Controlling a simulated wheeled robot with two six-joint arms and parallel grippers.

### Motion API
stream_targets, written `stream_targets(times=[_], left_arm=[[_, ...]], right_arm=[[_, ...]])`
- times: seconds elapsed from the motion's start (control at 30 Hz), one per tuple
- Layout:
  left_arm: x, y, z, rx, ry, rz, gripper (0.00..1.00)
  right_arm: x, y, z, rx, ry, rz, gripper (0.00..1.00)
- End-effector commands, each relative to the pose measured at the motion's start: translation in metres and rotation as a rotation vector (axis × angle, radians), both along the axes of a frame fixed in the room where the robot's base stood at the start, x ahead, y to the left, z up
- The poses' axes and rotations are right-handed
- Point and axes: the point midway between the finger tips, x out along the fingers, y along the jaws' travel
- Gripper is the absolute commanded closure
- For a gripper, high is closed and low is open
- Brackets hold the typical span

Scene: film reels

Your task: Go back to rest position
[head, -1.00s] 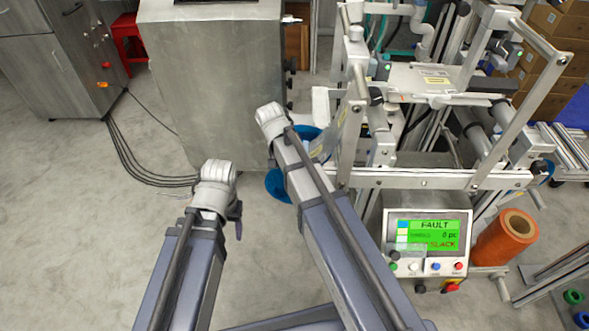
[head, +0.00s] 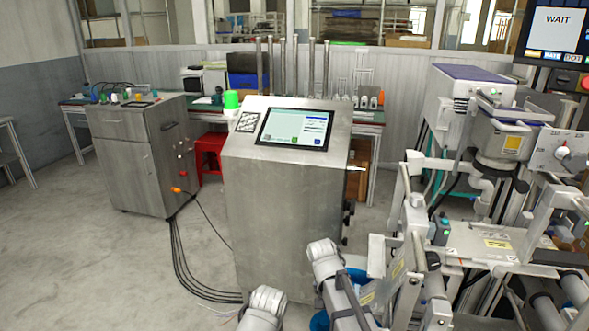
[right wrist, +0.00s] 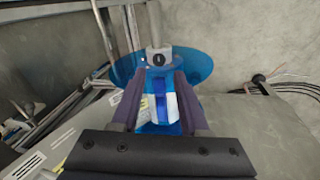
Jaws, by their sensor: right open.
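My right gripper (right wrist: 157,92) is open in the right wrist view, with its two dark fingers apart. A blue, see-through reel disc (right wrist: 197,66) on a grey shaft (right wrist: 158,30) lies beyond the fingertips. A blue and white part (right wrist: 160,106) shows between the fingers; I cannot tell whether they touch it. In the head view, my right arm (head: 335,282) reaches in from the bottom beside the machine, and its gripper is hidden. My left arm (head: 265,308) shows only at the bottom edge; its gripper is out of view.
A steel cabinet with a tilted screen (head: 295,128) stands just ahead of my arms. The film machine (head: 470,240) crowds the right side. A grey cabinet (head: 140,155), a red stool (head: 210,155) and black floor cables (head: 185,265) are at left.

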Motion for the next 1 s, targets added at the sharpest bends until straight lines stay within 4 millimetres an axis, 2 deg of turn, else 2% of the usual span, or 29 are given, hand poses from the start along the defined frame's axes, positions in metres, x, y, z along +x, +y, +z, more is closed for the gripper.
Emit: stream_targets(times=[0.03,0.1,0.3,0.5,0.7,1.0], left_arm=[[0.0,0.0,0.031,0.0,0.0,0.0,0.38],[0.0,0.0,0.057,0.0,0.0,0.0,0.38],[0.0,0.0,0.125,0.0,0.0,0.0,0.38],[0.0,0.0,0.179,0.0,0.0,0.001,0.38],[0.0,0.0,0.206,0.0,0.0,0.001,0.38],[0.0,0.0,0.209,0.0,0.0,0.001,0.38]], right_arm=[[-0.014,0.007,0.03,0.008,0.01,0.048,0.56],[-0.03,0.016,0.056,0.022,0.028,0.131,0.56],[-0.077,0.043,0.122,0.063,0.078,0.384,0.56],[-0.117,0.063,0.176,0.099,0.119,0.609,0.56],[-0.139,0.073,0.202,0.121,0.141,0.743,0.56],[-0.144,0.076,0.205,0.126,0.147,0.783,0.56]])
